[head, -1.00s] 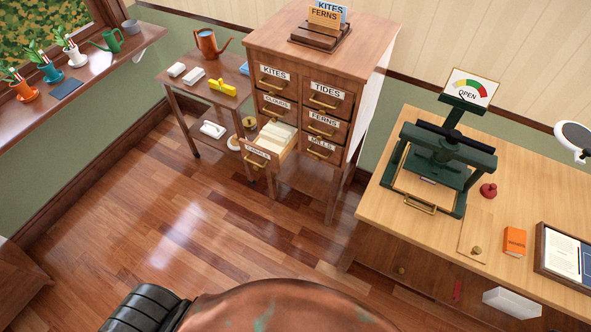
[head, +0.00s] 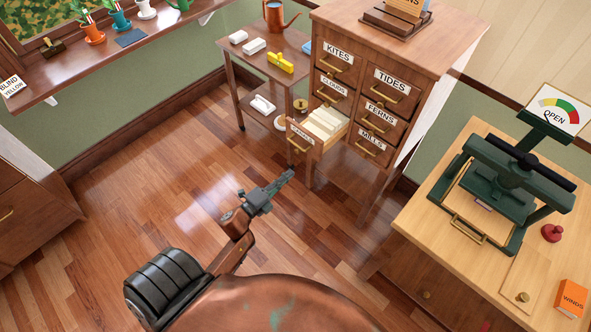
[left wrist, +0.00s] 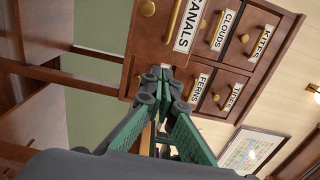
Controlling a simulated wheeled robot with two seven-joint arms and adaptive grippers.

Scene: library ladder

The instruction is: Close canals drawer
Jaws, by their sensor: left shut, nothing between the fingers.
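The canals drawer (head: 303,140) is the bottom left drawer of the wooden cabinet. It stands pulled out, with cream cards (head: 325,122) inside. Its label and brass handle also show at the top of the left wrist view, on the canals drawer front (left wrist: 155,22). My left gripper (head: 287,174) is shut and empty, in front of and below the drawer front in the head view, apparently apart from it. In the left wrist view its green fingers (left wrist: 161,75) point toward the drawer's lower part; whether they touch it is unclear. My right gripper is not in view.
The kites, clouds, tides, ferns and mills drawers of the cabinet (head: 420,40) look shut. A small side table (head: 240,72) with a copper watering can stands left of it. A desk with a green press (head: 500,185) is on the right. The floor in front is clear.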

